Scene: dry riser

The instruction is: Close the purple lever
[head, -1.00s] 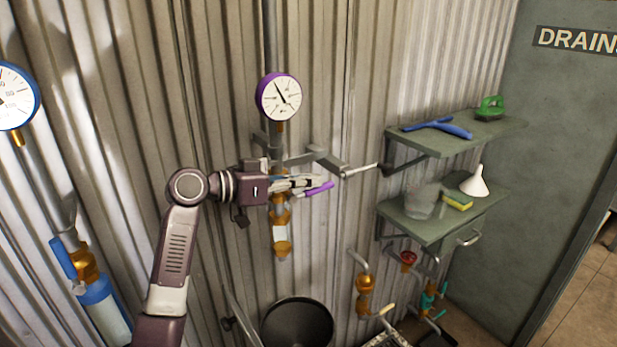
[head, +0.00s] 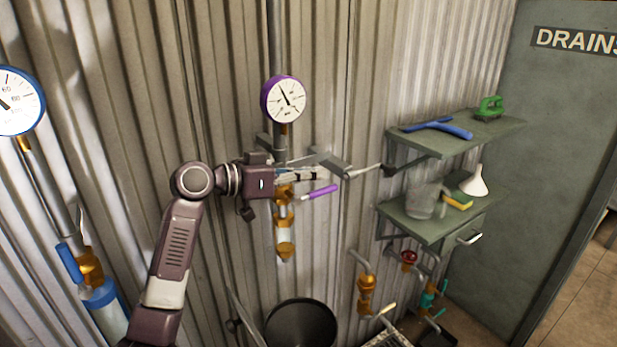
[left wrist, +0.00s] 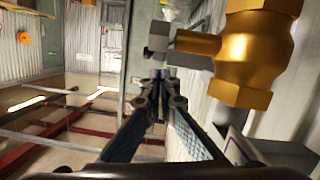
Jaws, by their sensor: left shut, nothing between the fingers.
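The purple lever (head: 320,192) sticks out to the right from a brass valve (head: 284,193) on a vertical pipe under the purple-rimmed gauge (head: 284,100). It slants slightly up toward its tip. My left gripper (head: 316,174) is shut and empty, just above the lever in the head view, with a small gap showing between them. The gripper hides part of the pipe and valve top. In the left wrist view the closed fingertips (left wrist: 160,82) are beside a large brass fitting (left wrist: 246,55). My right gripper is not in view.
A grey pipe branch (head: 332,163) and a pale rod (head: 362,171) lie right of the gripper. Two shelves (head: 470,140) hold a blue tool, funnel and jug. A black bin (head: 300,325) stands below. A blue gauge (head: 15,102) is at left.

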